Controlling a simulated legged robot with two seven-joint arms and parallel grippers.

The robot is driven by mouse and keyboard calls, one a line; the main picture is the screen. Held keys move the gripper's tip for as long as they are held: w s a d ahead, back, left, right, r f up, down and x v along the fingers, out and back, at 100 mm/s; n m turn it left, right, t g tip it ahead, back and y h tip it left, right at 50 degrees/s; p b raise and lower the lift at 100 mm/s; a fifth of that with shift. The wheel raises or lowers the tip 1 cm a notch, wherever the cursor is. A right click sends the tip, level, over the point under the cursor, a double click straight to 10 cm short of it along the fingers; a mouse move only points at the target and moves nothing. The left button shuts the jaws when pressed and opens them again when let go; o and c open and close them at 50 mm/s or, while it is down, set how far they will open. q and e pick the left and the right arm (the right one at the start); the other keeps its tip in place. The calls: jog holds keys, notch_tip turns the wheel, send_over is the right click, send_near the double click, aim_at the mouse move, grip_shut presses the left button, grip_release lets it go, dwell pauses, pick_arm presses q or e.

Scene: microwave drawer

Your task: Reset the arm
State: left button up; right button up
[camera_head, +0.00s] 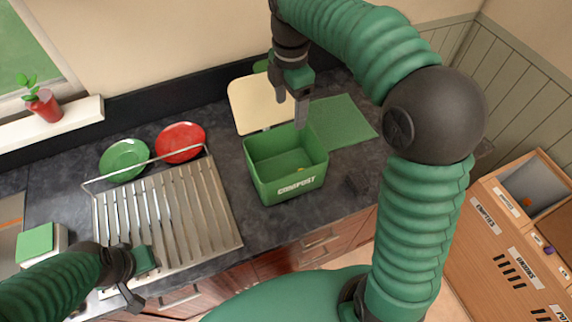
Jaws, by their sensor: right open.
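My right arm is raised and arches across the right half of the head view. My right gripper (292,98) points down over the back of the green compost bin (293,190). It is open and looks empty. My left arm comes in at the lower left. My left gripper (135,282) is beside the front left part of the metal drying rack (170,210), and its finger opening is not clear from this angle.
The bin holds a small yellowish scrap. A green mat (345,125) lies right of it. A green plate (124,158) and a red plate (181,139) are behind the rack. A wooden cabinet (490,245) stands at right.

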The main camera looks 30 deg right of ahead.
pick_arm(q)
jog(key=shift+d, duration=0.3)
pick_arm(e)
jog(key=shift+d+r, duration=0.15)
jog(key=shift+d, duration=0.15)
pick_arm(q)
jog(key=shift+a, duration=0.1)
pick_arm(e)
jog(key=shift+a, duration=0.15)
pick_arm(q)
jog(key=b+x, duration=0.3)
jog(key=shift+s+a+f+b, duration=0.1)
jog(key=shift+s+f+b, duration=0.15)
jog(key=shift+f+b, duration=0.1)
pick_arm(e)
jog(key=s+a+f+m+t, duration=0.1)
jog(key=s+a+f+m, duration=0.1)
jog(key=s+f+m, duration=0.5)
jog(key=s+a+f+m+t, duration=0.1)
jog(key=s+a+f+m, duration=0.1)
jog(key=s+f+m, duration=0.5)
notch_tip(320, 180, down, 7)
jog(key=m, duration=0.4)
jog(key=shift+s+a+t, duration=0.2)
jog(key=shift+a+t, duration=0.1)
pick_arm(q)
jog(key=shift+s+r, duration=0.1)
jog(key=shift+s, duration=0.1)
pick_arm(e)
jog(key=shift+s, duration=0.15)
